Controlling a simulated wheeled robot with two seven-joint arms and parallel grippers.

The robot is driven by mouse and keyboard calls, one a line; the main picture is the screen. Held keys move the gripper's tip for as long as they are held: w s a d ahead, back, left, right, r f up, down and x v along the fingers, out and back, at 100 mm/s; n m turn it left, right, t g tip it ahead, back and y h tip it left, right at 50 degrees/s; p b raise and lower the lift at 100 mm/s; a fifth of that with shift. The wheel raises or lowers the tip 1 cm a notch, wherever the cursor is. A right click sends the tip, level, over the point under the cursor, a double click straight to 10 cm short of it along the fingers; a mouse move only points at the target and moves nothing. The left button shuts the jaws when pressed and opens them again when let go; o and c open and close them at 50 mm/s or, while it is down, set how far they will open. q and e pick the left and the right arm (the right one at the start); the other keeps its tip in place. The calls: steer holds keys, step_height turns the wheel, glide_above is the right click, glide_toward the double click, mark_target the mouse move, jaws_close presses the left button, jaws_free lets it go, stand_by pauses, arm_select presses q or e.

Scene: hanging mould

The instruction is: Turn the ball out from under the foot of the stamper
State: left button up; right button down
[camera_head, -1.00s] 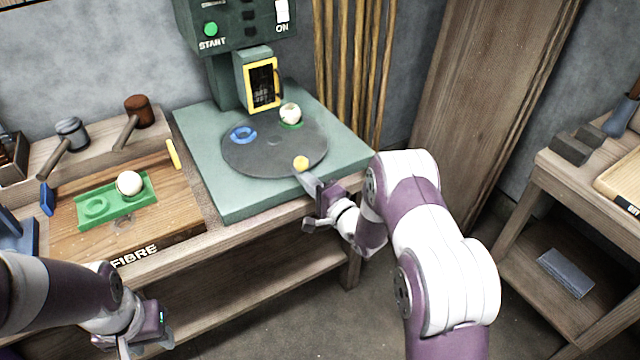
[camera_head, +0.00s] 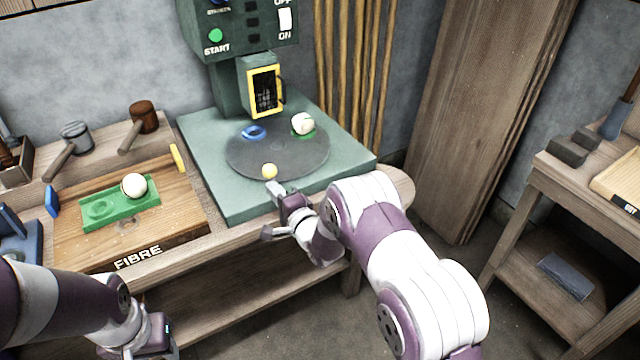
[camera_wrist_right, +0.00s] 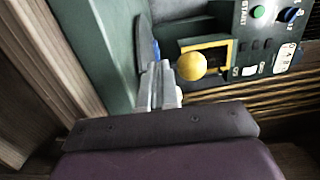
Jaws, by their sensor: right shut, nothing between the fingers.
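The green stamper (camera_head: 222,85) stands at the back, with a yellow-framed window (camera_head: 263,88); its foot cannot be made out. Below it lies a dark round turntable (camera_head: 275,160). A white ball (camera_head: 303,123) sits in a green ring (camera_head: 307,134) at the disc's back right, right of the window. An empty blue ring (camera_head: 253,132) is at its back left. A yellow knob (camera_head: 269,171) stands at the front rim; it also shows in the wrist view (camera_wrist_right: 192,66). My right gripper (camera_head: 273,187) is shut and empty, close by the knob; contact is unclear. My left gripper (camera_head: 138,348) is low left, its fingertips cut off.
A green tray (camera_head: 98,211) with another white ball (camera_head: 134,186) lies on the left bench. Two mallets (camera_head: 75,135) (camera_head: 143,115) are behind it. Long wooden rods (camera_head: 350,70) stand right of the stamper. A side table (camera_head: 560,160) is at right.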

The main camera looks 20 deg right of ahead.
steer(key=a, duration=0.2)
steer(key=w+a+b, duration=0.1)
steer(key=a, duration=0.1)
steer(key=shift+f, duration=0.1)
steer(key=shift+w+a+b, duration=0.4)
steer(key=shift+a, duration=0.4)
steer(key=shift+w+a+b, duration=0.35)
steer(key=shift+a, duration=0.6)
steer(key=shift+w, duration=0.1)
steer(key=shift+a, duration=0.1)
